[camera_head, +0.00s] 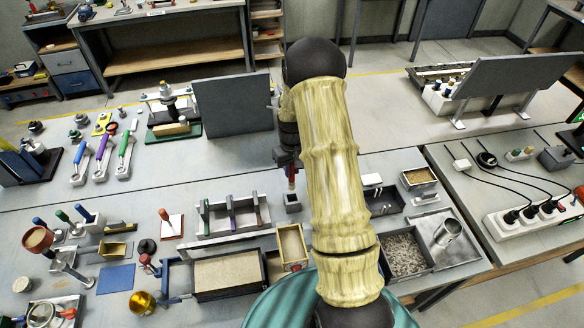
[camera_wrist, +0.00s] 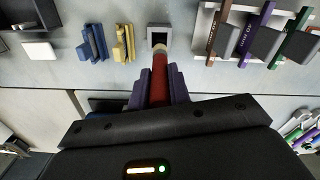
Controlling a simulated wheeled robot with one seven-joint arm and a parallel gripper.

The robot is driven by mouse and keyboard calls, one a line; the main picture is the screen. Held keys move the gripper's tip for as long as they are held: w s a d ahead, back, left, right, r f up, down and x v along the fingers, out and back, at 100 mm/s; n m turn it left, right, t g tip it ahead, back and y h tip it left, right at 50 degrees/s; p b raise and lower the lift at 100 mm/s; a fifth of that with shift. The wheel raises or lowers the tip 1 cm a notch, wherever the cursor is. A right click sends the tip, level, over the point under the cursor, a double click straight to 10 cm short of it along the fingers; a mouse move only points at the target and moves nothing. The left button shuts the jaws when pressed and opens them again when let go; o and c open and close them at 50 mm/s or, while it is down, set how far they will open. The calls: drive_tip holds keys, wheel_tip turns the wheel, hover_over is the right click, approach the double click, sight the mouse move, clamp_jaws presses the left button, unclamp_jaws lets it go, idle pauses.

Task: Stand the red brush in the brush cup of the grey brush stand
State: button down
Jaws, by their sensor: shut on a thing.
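My gripper (camera_wrist: 160,88) is shut on the red brush (camera_wrist: 158,80), which lies between its two purple-blue pads in the wrist view. The brush's pale tip points at the grey brush stand, whose square cup (camera_wrist: 159,35) has a dark opening. The tip overlaps the cup's near edge in that view; I cannot tell whether it is above or inside the opening. In the head view the red brush (camera_head: 291,174) hangs roughly upright below my gripper, and the small grey stand (camera_head: 292,205) is just below it. My arm hides part of the gripper there.
A grey rack (camera_head: 232,226) with upright coloured items stands left of the stand in the head view. A tan-filled tray (camera_head: 228,276) and a wooden box (camera_head: 292,245) lie nearer. Yellow-and-blue pieces (camera_wrist: 95,44) are beside the cup in the wrist view. A dark panel (camera_head: 232,104) stands behind.

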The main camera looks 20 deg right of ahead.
sight(292, 189)
drive_tip(key=shift+d+f+b, duration=0.1)
drive_tip(key=shift+f+b, duration=1.45)
drive_tip(key=shift+f, duration=0.95)
drive_tip(key=shift+f+b, duration=2.35)
drive_tip(key=shift+f, duration=0.7)
drive_tip(key=c, duration=1.2)
unclamp_jaws()
drive_tip(key=shift+c, duration=0.2)
wheel_tip(292, 189, up, 17)
drive_tip(key=b, duration=0.4)
drive_tip(key=shift+r, duration=0.2)
